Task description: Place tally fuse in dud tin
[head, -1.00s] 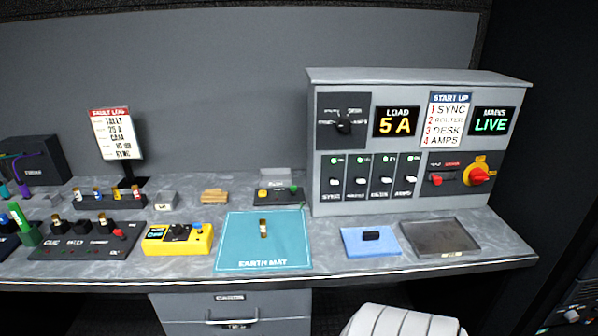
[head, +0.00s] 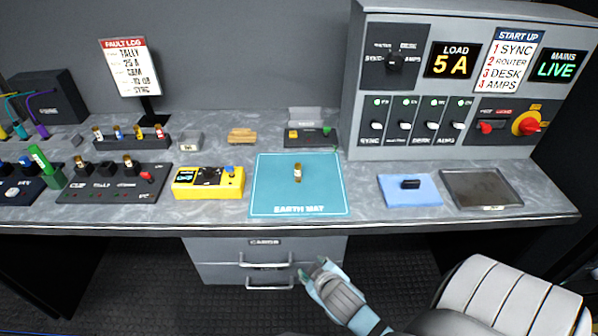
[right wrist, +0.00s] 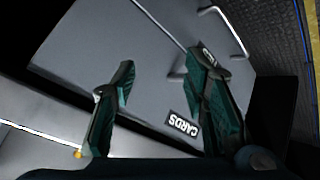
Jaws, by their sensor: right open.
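A shallow grey metal tray (head: 482,188), which looks like the dud tin, sits at the right of the bench and appears empty. My right gripper (head: 312,270) is below the bench's front edge, in front of the drawers and well short of the fuse. In the right wrist view the gripper (right wrist: 160,68) is open and empty, facing the drawer marked CARDS. My left gripper is out of view.
A blue pad (head: 420,195) with a black block lies left of the tray. A yellow tester (head: 208,190) stands left of the mat. A black panel (head: 112,190) with fuse holders is further left. The switch cabinet (head: 440,90) rises behind. The bench edge overhangs drawers (head: 264,275).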

